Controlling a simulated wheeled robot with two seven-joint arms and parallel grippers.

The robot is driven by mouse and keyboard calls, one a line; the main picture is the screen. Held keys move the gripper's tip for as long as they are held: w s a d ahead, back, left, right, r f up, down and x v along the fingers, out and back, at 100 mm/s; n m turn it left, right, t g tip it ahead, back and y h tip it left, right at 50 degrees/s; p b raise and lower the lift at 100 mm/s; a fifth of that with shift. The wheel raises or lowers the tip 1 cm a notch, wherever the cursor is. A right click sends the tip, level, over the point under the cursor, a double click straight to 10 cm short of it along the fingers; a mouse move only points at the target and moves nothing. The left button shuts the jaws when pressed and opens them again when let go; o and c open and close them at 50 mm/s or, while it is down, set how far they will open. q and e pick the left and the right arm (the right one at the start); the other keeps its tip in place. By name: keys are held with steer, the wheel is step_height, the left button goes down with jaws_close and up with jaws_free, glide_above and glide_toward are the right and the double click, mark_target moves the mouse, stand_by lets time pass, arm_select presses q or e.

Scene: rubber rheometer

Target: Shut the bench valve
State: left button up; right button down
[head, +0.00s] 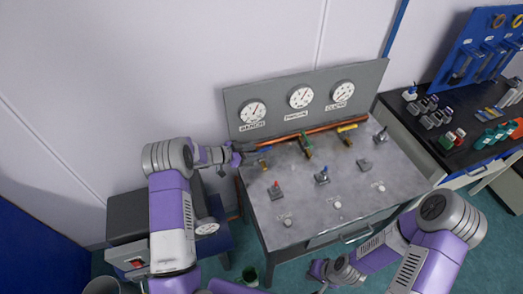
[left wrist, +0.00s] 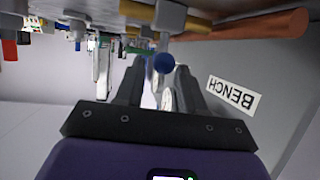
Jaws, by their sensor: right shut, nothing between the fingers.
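The bench valve is at the left end of the copper pipe, under the gauge labelled BENCH. Its brass body (head: 264,164) shows partly in the head view, beside my left gripper (head: 243,153). In the left wrist view the brass body (left wrist: 193,24) is at the top, and a round blue handle end (left wrist: 163,63) appears between the fingertips of my left gripper (left wrist: 160,72). Those fingers stand apart, and I cannot tell whether they touch the handle. My right gripper (head: 320,269) is shut and empty, low in front of the bench.
The copper pipe (head: 325,133) runs along the gauge panel (head: 277,100), with a green valve (head: 307,146) and a yellow-handled valve (head: 347,128) further right.

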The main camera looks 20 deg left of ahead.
mark_target(261, 150)
arm_select(q)
steer(key=shift+x, duration=2.2)
jaws_close()
